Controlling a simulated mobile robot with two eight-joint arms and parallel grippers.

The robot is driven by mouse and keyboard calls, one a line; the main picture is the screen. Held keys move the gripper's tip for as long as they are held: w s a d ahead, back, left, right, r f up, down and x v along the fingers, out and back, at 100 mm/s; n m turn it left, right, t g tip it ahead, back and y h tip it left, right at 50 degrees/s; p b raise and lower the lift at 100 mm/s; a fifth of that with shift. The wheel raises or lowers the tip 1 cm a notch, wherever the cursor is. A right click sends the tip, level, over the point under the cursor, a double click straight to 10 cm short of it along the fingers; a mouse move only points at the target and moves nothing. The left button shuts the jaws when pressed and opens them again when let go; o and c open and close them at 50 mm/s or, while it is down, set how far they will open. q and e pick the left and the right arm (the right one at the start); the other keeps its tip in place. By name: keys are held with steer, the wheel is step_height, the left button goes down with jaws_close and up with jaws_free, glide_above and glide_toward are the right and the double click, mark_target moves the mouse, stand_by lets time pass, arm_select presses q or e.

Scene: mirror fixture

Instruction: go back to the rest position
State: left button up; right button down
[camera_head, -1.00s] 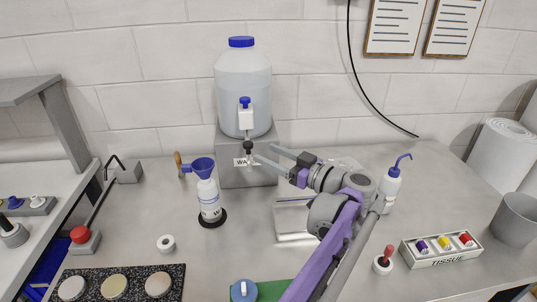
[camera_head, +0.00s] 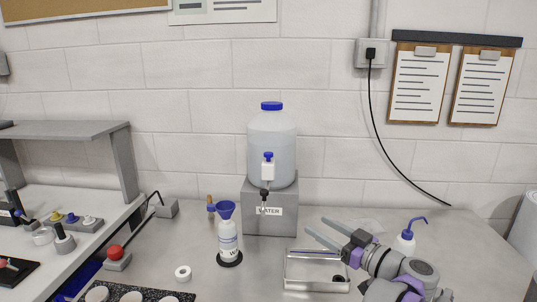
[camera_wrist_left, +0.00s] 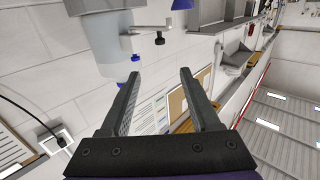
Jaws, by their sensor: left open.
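My left gripper (camera_head: 315,227) is in the head view to the right of the grey water stand, over the area of the metal tray. Its two fingers are apart with nothing between them. The left wrist view also shows the open, empty fingers (camera_wrist_left: 160,74), with the water jug beyond them at the upper left. The right gripper is not in view.
A water jug (camera_head: 272,140) stands on a grey stand (camera_head: 290,222) at the wall. A white bottle (camera_head: 227,240) with a blue funnel is left of it. A metal tray (camera_head: 302,283) and a wash bottle (camera_head: 405,243) are near my left arm.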

arm_select(q)
steer(key=w+a+r+m+t+h+p, duration=0.25)
steer(key=a+r+m+t+h, duration=0.5)
steer(key=h, duration=0.45)
steer(key=s+a+f+g, duration=0.5)
steer(key=s+a+f, duration=0.2)
steer(key=s+f, duration=0.3)
steer(key=s+a+f+g+p, duration=0.1)
steer(key=s+a+f+g, duration=0.4)
steer(key=s+a+f, duration=0.3)
steer(key=s+a+f+g, duration=0.6)
steer(key=s+a+f, duration=0.2)
steer(key=s+f, duration=0.5)
steer(key=s, duration=0.2)
steer(key=shift+s+a+f, duration=0.2)
steer(key=shift+s+f, duration=0.1)
steer(key=shift+f, duration=0.05)
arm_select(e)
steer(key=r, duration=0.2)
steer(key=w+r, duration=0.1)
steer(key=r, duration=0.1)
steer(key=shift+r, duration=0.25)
